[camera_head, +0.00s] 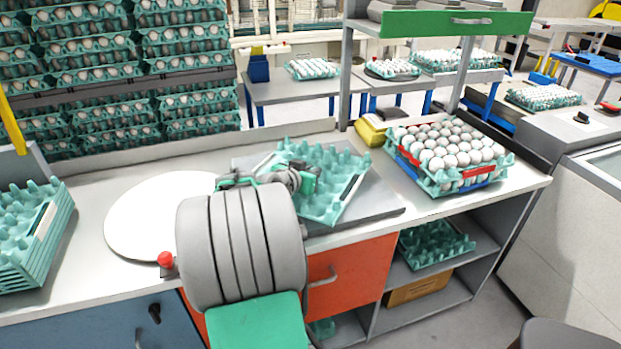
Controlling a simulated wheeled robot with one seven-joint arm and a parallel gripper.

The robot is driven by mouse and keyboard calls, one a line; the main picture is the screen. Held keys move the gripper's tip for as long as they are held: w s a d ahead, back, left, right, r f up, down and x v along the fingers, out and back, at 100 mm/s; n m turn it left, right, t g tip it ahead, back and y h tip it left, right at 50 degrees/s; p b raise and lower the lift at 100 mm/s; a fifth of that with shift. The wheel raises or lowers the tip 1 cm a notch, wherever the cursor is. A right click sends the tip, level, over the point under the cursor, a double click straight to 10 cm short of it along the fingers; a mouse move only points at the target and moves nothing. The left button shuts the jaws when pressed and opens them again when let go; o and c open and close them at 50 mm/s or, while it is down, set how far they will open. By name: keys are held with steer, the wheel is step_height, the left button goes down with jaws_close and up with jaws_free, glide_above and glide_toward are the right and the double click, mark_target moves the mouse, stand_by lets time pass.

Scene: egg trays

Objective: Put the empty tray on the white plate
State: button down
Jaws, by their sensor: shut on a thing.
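The empty teal egg tray (333,170) is above or on a grey slab (376,203) in the middle of the counter, a little tilted; I cannot tell whether it touches the slab. My gripper (301,178) is at its left part and is shut on it. The fingertips are partly hidden by my wrist. The round white plate (135,217) lies flat on the counter to the left, bare, with its right side hidden behind my arm.
A stack of empty teal trays (27,235) stands at the left end of the counter. A tray full of eggs (452,150) sits at the right. A grey post (347,75) rises at the counter's back edge.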

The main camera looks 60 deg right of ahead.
step_height(320, 180, down, 2)
steer(key=shift+a, duration=0.1)
steer(key=c, duration=1.4)
jaws_free()
